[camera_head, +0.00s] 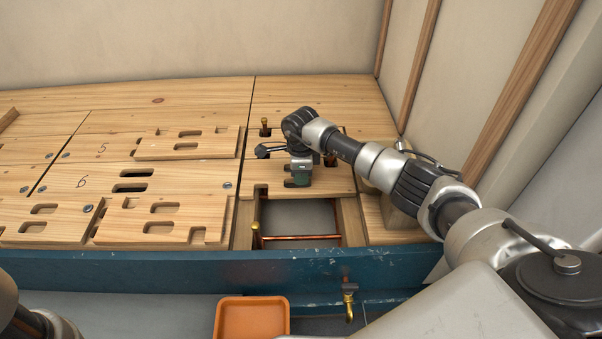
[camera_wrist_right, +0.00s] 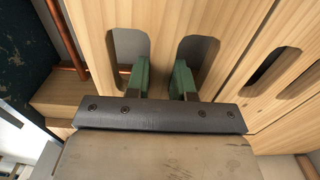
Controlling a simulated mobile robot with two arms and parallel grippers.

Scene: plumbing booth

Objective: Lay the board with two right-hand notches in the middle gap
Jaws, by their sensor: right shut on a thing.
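My right gripper (camera_head: 297,182) points down at a pale wooden board (camera_head: 330,180) on the right side of the deck. In the right wrist view its green fingers (camera_wrist_right: 160,80) reach into two rounded slots and are shut on the wood strip between them, part of this board (camera_wrist_right: 160,20). The board has a notch at its front left; my arm hides its right side, so I cannot tell about notches there. It lies behind an open gap (camera_head: 300,217) with a copper pipe (camera_head: 300,238). I cannot tell if it is raised. My left gripper is not in view.
Slotted, notched loose boards lie on the deck at left: one at the back (camera_head: 215,149), one at the front (camera_head: 125,230), another at far left (camera_head: 20,228). A brass valve (camera_head: 265,124) stands behind the held board. An orange tray (camera_head: 250,318) is below the blue edge (camera_head: 150,268).

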